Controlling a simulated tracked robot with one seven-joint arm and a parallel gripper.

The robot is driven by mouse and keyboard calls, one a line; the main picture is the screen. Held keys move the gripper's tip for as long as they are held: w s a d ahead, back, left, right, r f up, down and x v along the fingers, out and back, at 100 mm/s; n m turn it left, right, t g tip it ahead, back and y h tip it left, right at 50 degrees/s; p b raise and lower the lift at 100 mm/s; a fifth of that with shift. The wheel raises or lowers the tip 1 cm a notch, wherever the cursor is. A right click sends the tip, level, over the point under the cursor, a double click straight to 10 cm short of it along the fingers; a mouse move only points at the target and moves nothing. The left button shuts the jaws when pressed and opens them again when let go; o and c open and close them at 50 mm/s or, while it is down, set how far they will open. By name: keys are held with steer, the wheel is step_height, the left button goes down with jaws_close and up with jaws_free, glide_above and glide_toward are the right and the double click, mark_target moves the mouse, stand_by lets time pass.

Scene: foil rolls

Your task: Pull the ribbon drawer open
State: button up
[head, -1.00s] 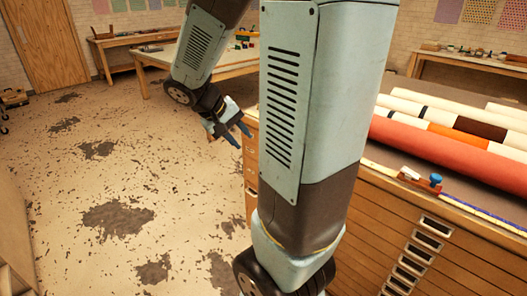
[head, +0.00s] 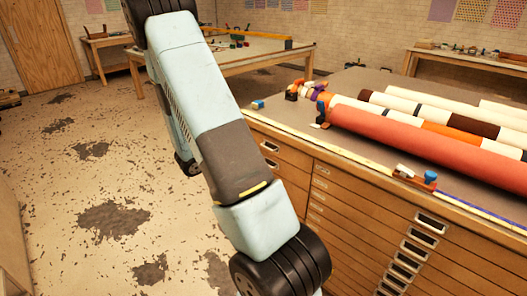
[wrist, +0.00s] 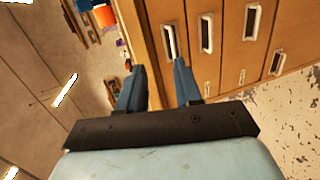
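The wooden drawer cabinet (head: 330,205) has metal-framed pulls on its front and narrower drawers towards its left end. I cannot tell which is the ribbon drawer; no label is legible. In the wrist view, my gripper (wrist: 160,65) has its two blue fingers apart with nothing held between them. A pale drawer handle (wrist: 168,40) shows just beyond the fingertips, nearer the right finger. Contact with it is not visible. The drawer fronts in sight look closed. In the head view my gripper is hidden behind my arm.
Long rolls, including a red one (head: 400,130), lie on the cabinet top. A worktable (head: 250,57) stands behind. The patchy floor (head: 60,190) at left is open.

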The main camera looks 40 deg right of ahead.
step_height(320, 180, down, 4)
steer(key=w+n+t, duration=0.1)
steer(key=w, duration=0.1)
glide_toward(265, 150)
steer(key=s+d+r, duration=0.1)
steer(key=s+d, duration=0.3)
steer(key=d, duration=0.1)
steer(key=shift+d+r+h, duration=0.2)
steer(key=shift+r+h, duration=0.1)
steer(key=shift+r, duration=0.1)
jaws_close()
steer(key=shift+s+a+f, duration=0.1)
stand_by(1.0)
